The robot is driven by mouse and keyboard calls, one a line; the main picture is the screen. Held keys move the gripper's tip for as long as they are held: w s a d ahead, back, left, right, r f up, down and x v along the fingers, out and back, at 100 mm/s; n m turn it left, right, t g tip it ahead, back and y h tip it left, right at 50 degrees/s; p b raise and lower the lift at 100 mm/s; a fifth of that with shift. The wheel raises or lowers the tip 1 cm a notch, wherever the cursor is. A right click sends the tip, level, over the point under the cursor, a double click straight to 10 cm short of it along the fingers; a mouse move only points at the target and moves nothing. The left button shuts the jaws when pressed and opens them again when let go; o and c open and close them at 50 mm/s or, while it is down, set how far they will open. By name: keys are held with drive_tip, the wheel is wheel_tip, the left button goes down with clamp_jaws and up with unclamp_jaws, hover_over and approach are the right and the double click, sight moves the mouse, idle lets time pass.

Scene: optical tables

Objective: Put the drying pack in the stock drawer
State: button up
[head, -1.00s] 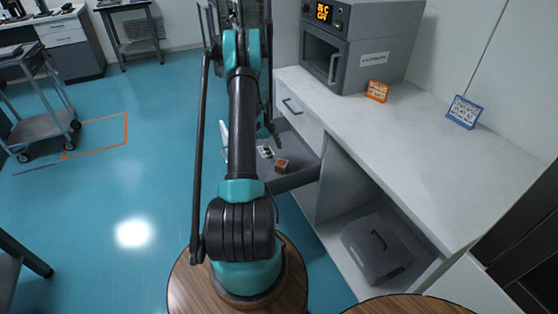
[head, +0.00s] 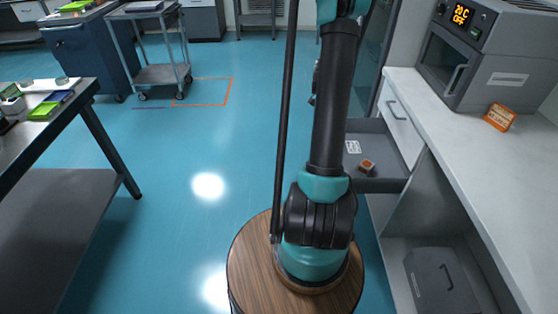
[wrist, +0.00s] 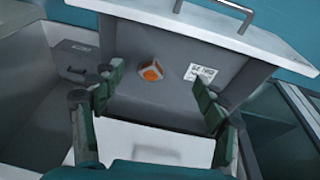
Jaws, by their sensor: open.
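The stock drawer (head: 382,143) is pulled out under the right-hand bench, with its grey inside showing. It also shows in the wrist view (wrist: 235,55), its handled front at the top. A small orange and white block (head: 367,166), which looks like the drying pack, lies inside on the drawer floor; it also shows in the wrist view (wrist: 150,73). A white printed label (wrist: 200,73) is to the right of it. My gripper (wrist: 157,85) is open over the drawer, with the block seen between its fingers and nothing held.
A shut drawer (head: 403,130) with a handle is in the bench (head: 470,150). A grey oven (head: 480,60) and an orange sign (head: 499,116) stand on top. A grey case (head: 440,283) is on the lower shelf. A table (head: 70,120) stands left; floor between is clear.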

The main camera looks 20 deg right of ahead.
drive_tip(key=s+a+r+n+t, duration=0.1)
drive_tip(key=s+a+r+n, duration=0.25)
drive_tip(key=a, duration=0.25)
drive_tip(key=s+a+r+n+t, duration=0.1)
drive_tip(key=s+a+r+n, duration=0.1)
drive_tip(key=a+n, duration=0.35)
drive_tip(key=s+a+r+n+t, duration=0.1)
drive_tip(key=s+a+r+n, duration=0.15)
drive_tip(key=a, duration=0.55)
drive_tip(key=s+a+n+t+y, duration=0.2)
drive_tip(key=s+a+n, duration=0.7)
drive_tip(key=s+a, duration=0.2)
drive_tip(key=shift+s+a+f+n, duration=0.3)
drive_tip(key=shift+s+f+n, duration=0.1)
drive_tip(key=shift+s, duration=0.3)
